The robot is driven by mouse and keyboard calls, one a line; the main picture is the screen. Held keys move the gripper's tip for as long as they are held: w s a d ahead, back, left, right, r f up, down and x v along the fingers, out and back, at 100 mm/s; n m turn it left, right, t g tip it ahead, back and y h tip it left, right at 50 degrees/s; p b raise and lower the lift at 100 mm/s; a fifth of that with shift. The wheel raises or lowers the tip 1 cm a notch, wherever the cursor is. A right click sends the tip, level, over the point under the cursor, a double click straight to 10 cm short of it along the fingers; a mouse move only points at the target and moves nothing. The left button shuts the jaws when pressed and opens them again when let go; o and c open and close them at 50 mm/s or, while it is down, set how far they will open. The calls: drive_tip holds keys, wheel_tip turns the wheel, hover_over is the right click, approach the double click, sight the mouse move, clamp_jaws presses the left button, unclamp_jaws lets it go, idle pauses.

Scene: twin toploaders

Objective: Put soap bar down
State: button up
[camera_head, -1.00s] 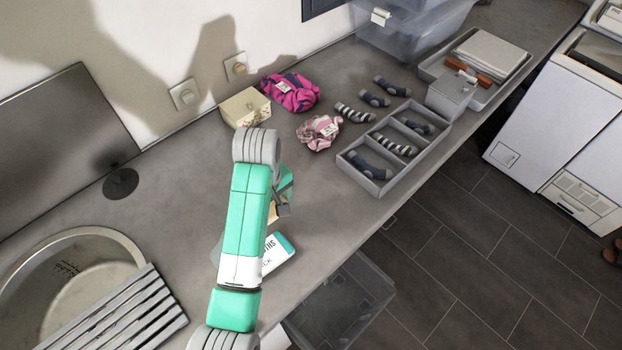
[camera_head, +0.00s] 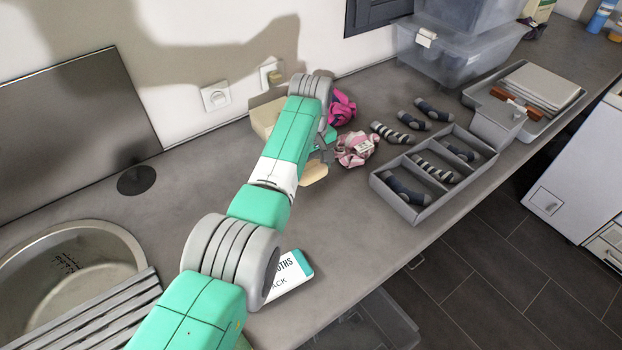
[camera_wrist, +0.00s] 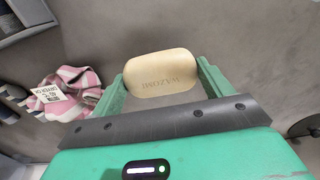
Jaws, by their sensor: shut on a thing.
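The soap bar (camera_wrist: 162,75) is a cream, rounded block with lettering on its face. In the wrist view it sits between the two green fingers of my gripper (camera_wrist: 162,84), which is shut on it. In the head view the soap bar (camera_head: 314,172) shows below my gripper (camera_head: 318,155), over the grey counter (camera_head: 330,225), left of the pink checked cloth. My arm hides part of my gripper there. I cannot tell whether the soap touches the counter.
A pink checked cloth (camera_head: 356,149) with a tag lies close by. A grey divided tray (camera_head: 404,212) holds socks. A beige box (camera_head: 266,114) stands behind my arm. A white-and-teal pack (camera_head: 290,278) lies nearer. The sink (camera_head: 70,270) is at left. Counter between pack and tray is clear.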

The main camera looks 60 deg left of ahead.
sight(311, 177)
drive_tip(key=shift+f+b, duration=0.9)
drive_tip(key=shift+f, duration=0.85)
drive_tip(key=shift+a, duration=0.1)
drive_tip(key=shift+f, duration=0.2)
drive_tip(key=o, duration=1)
wheel_tip(311, 177, up, 12)
drive_tip(key=p, duration=0.3)
drive_tip(key=shift+r+p, duration=0.2)
drive_tip(key=shift+p, duration=0.1)
drive_tip(key=shift+w, duration=0.1)
